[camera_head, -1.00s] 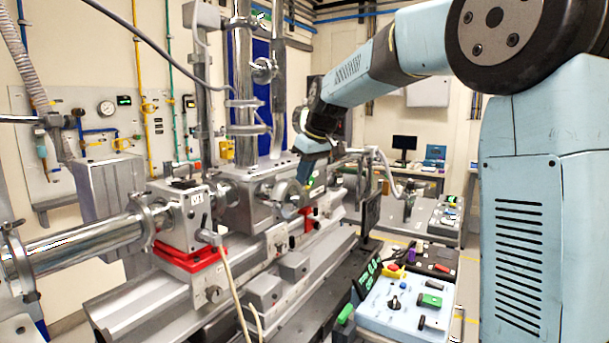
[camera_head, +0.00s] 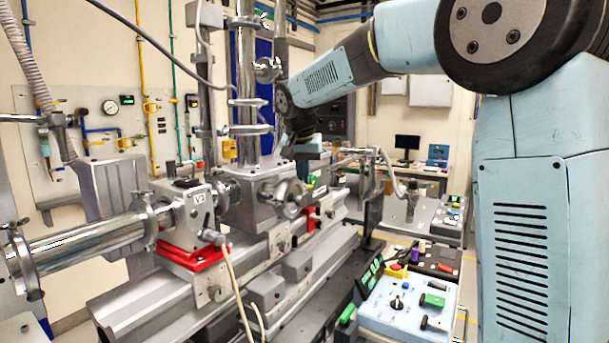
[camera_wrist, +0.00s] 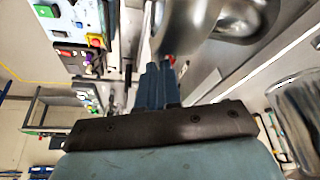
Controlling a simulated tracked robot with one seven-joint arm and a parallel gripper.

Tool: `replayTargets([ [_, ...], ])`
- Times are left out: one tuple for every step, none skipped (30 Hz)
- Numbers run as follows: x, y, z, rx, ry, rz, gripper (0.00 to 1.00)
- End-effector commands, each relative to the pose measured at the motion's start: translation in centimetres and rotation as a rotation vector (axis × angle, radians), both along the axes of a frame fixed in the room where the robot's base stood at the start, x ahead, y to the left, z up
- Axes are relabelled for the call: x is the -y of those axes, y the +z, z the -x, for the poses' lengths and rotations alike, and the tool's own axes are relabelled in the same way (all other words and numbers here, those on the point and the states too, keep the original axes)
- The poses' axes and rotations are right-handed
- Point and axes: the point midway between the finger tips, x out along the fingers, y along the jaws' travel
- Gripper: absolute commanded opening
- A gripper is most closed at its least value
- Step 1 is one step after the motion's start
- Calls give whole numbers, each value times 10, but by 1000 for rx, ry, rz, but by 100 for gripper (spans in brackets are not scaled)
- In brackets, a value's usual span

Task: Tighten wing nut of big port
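The big port is probably the round metal flange (camera_head: 288,196) on the front side of the steel vacuum chamber (camera_head: 258,213). I cannot make out its wing nut in either view. My gripper is at the end of the blue arm, above and behind the flange in the head view, where its fingers are hard to see. In the wrist view my gripper (camera_wrist: 160,68) shows its two blue fingers close together, with nothing visible between them. Rounded shiny metal (camera_wrist: 188,28) lies just beyond the fingertips; I cannot tell whether they touch it.
A steel beam pipe (camera_head: 85,245) with clamps runs left from the valve block on its red mount (camera_head: 190,255). A vertical steel column (camera_head: 246,90) rises from the chamber close to my arm. A blue control box (camera_head: 405,308) stands at the front right.

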Motion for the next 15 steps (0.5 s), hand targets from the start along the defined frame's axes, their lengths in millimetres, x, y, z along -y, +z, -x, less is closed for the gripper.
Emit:
replayTargets([
  [-1, 1, -1, 3, -42, 0, 0],
  [-1, 1, -1, 2, -70, 0, 0],
  [-2, 0, -1, 1, -109, 0, 0],
  [-3, 0, -1, 2, -137, 0, 0],
  [-3, 0, -1, 1, -166, 0, 0],
  [-3, 1, -2, 2, -204, -1, 0],
  [-3, 1, -2, 2, -232, -1, 0],
  [-3, 1, -2, 2, -261, 1, 0],
  [-4, 1, -2, 3, -299, -1, 0],
  [-4, 0, -2, 2, -329, -1, 0],
  [-4, 0, -2, 2, -357, 0, 0],
  [-4, 1, -3, 3, -396, -1, 0],
  [-5, 0, -3, 3, -424, 0, 0],
  [-5, 1, -3, 3, -453, -1, 0],
  [-6, 1, -3, 2, -490, -1, 0],
])
